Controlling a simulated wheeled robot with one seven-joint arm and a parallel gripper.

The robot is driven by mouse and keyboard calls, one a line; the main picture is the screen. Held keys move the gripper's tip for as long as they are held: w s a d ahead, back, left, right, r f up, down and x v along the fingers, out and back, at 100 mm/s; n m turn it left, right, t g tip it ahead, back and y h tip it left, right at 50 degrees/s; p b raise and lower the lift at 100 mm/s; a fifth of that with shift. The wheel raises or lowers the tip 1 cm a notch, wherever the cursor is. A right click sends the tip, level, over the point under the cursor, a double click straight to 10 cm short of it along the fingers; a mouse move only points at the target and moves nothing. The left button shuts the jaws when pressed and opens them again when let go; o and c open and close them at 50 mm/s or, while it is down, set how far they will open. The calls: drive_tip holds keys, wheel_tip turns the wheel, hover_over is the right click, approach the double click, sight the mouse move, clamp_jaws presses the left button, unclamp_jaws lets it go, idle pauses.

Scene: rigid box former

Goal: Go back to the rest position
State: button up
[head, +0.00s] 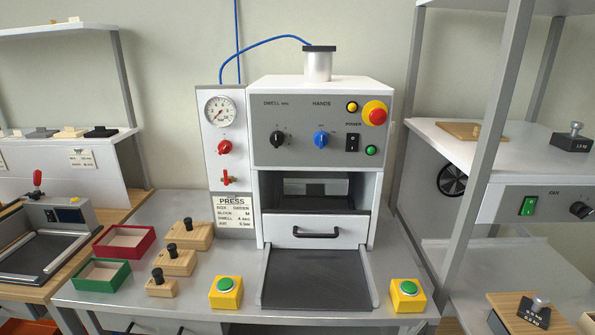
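My gripper is not in the head view, and no part of my arm shows clearly. The box press (320,180) stands in the middle of the grey bench (190,285). Its drawer (315,229) with a black handle is closed, and a dark flat plate (316,278) lies in front of it, bare. The opening above the drawer shows a grey block inside.
Wooden blocks with black knobs (175,262), a red box (125,241) and a green box (101,274) sit left on the bench. Yellow button boxes (226,292) (407,295) flank the plate. Shelves with posts (490,130) stand at right. A tray machine (45,240) is at left.

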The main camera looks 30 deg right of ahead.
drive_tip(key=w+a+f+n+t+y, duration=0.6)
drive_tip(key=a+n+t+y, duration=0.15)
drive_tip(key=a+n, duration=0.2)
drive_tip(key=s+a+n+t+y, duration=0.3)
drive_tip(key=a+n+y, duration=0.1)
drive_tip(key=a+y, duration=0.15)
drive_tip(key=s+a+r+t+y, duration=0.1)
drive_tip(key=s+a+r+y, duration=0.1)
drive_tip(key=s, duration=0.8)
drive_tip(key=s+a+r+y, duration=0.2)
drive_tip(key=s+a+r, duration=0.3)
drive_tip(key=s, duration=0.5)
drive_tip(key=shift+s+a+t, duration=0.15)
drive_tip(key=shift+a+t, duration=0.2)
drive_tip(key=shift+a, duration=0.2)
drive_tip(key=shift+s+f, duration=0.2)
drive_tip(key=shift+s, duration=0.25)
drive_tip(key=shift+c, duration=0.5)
